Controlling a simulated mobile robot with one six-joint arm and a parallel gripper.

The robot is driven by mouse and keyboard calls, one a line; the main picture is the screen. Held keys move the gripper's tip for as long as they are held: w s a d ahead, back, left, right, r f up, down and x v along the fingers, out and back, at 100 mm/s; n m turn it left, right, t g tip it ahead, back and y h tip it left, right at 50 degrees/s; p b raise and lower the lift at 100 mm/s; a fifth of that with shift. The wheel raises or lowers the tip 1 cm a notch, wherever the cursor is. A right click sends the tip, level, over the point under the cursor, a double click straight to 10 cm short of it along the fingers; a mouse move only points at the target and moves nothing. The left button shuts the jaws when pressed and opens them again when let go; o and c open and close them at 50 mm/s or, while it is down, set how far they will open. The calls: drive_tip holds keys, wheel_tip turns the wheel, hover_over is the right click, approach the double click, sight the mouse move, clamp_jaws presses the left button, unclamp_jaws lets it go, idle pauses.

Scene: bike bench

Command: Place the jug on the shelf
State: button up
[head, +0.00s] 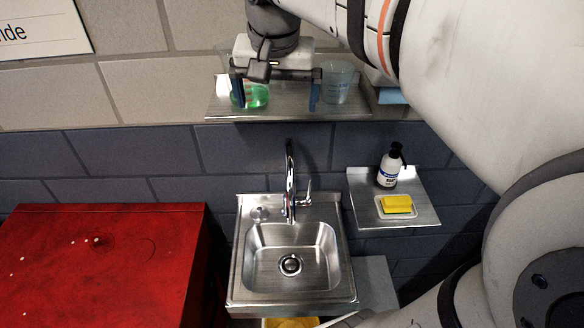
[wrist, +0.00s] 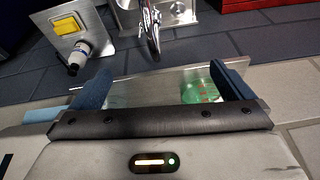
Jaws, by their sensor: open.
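The jug (head: 340,82), clear with a bluish tint and measuring marks, stands upright at the right part of the upper metal shelf (head: 290,108) in the head view. My gripper (head: 275,95) is open above and in front of this shelf. Its right finger is just left of the jug; I cannot tell whether they touch. A clear container with green liquid (head: 256,94) stands by the left finger and also shows beside the right finger in the wrist view (wrist: 196,92). I cannot make out the jug clearly in the wrist view.
A light blue item (head: 391,95) is right of the shelf. Below are a steel sink (head: 290,245) with a tall tap (head: 290,180), and a small lower shelf (head: 420,205) with a soap bottle (head: 388,170) and yellow sponge (head: 397,203). A red cabinet (head: 100,265) stands lower left.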

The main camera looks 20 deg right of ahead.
drive_tip(key=s+f+n+t+y, duration=0.1)
drive_tip(key=s+f+n, duration=0.3)
drive_tip(key=s+f, duration=0.8)
wheel_tip(320, 180, down, 2)
drive_tip(key=shift+f+n, duration=0.2)
drive_tip(key=shift+n, duration=0.2)
